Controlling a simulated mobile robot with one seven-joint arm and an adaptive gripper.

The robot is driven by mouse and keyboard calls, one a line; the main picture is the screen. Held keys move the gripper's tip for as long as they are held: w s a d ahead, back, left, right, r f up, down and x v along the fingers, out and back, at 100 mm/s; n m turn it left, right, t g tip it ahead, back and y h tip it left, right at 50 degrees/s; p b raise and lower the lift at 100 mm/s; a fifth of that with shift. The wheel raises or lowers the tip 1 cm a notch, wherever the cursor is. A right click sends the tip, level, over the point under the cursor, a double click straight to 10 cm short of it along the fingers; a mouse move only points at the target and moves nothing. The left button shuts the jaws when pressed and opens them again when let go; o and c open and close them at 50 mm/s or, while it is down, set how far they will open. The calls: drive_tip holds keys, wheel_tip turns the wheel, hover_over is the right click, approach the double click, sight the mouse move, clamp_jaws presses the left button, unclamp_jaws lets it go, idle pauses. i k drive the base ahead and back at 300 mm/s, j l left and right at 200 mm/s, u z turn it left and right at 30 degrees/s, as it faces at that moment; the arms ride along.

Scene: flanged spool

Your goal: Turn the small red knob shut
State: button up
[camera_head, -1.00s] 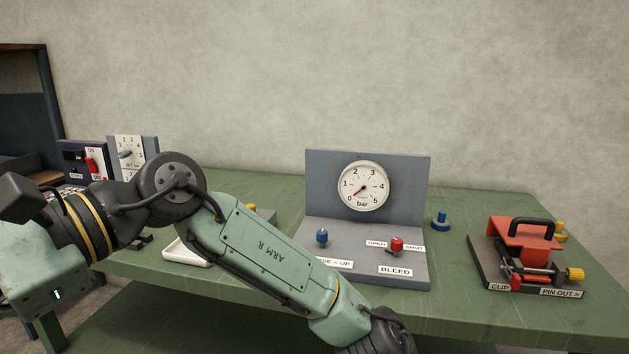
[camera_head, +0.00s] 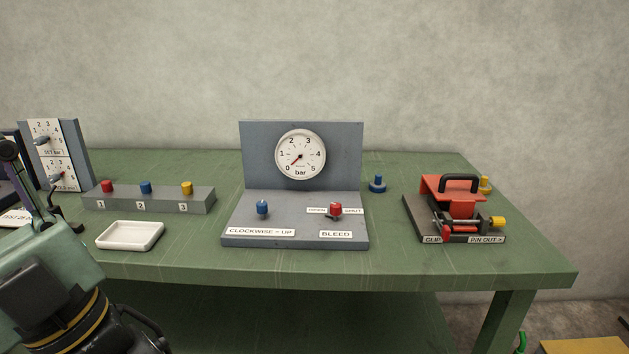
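The small red knob (camera_head: 336,208) sits on the right of the grey gauge stand's base (camera_head: 290,241). A label reading OPEN is on its left and SHUT on its right; the BLEED label (camera_head: 336,234) is in front of it. A dark pointer shows at its foot, too small to read its setting surely. A blue knob (camera_head: 262,208) stands to its left, behind the label CLOCKWISE = UP. The round bar gauge (camera_head: 300,155) above has a red needle pointing low left, near zero. My arm shows at the lower left; my gripper is not in view.
A white tray (camera_head: 130,236) and a grey block (camera_head: 150,202) with red, blue and yellow knobs stand left. A red clamp (camera_head: 455,205) with a black handle stands right, a blue knob (camera_head: 377,184) behind. The table's front is clear before the gauge stand.

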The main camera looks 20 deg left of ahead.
sight(335, 207)
drive_tip(key=i+j+u, duration=0.2)
drive_tip(key=j, duration=0.2)
drive_tip(key=j+u, duration=0.2)
drive_tip(key=j, duration=0.25)
drive_tip(key=i, duration=0.5)
